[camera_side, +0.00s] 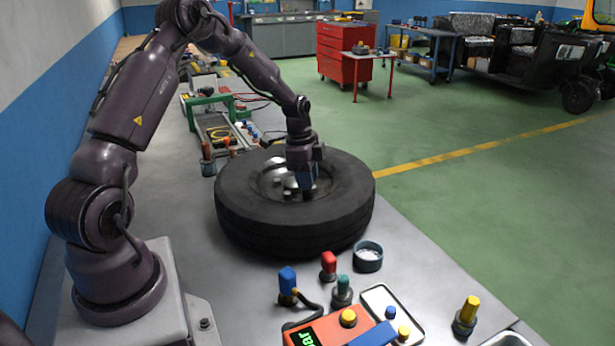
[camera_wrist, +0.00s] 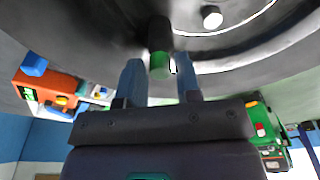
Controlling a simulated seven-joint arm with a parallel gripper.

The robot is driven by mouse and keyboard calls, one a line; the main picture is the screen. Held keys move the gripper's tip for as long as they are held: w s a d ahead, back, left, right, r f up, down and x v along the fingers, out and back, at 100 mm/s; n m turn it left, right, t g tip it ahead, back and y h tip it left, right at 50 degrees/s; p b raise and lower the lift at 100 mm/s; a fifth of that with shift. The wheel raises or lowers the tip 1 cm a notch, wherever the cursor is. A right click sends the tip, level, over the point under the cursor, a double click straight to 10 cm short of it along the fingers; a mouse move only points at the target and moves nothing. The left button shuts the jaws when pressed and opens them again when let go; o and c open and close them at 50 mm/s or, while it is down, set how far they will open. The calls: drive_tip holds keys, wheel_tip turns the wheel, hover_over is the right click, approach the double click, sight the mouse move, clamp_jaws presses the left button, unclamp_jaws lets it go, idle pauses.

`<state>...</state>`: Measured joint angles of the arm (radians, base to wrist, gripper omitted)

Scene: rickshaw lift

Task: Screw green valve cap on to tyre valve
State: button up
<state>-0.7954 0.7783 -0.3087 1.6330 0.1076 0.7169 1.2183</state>
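The black tyre (camera_side: 240,205) lies flat on the bench, with its metal wheel centre facing up. My gripper (camera_side: 308,190) points down over the wheel, inside the tyre's inner edge. In the wrist view the green cap (camera_wrist: 160,66) stands in line with a dark stem (camera_wrist: 158,34), which looks like the tyre valve. My two blue fingers (camera_wrist: 160,75) stand on either side of the cap, with narrow gaps showing, so they look open. In the side view my gripper hides the cap and valve. Whether the cap's threads are engaged cannot be seen.
In front of the tyre stand a red-topped peg (camera_side: 328,265), a teal-topped peg (camera_side: 343,288), a blue-topped peg (camera_side: 288,283) and a round dark cup (camera_side: 368,256). An orange gauge box (camera_side: 325,330) and a yellow-topped peg (camera_side: 467,312) are nearer. Bench space right of the cup is clear.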

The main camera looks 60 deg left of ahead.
drive_tip(key=n+y, duration=0.1)
drive_tip(key=n, duration=0.6)
drive_tip(key=n+y, duration=0.1)
drive_tip(key=n, duration=0.4)
drive_tip(key=shift+n, duration=0.4)
drive_tip(key=shift+c, duration=0.2)
drive_tip(key=c, duration=0.4)
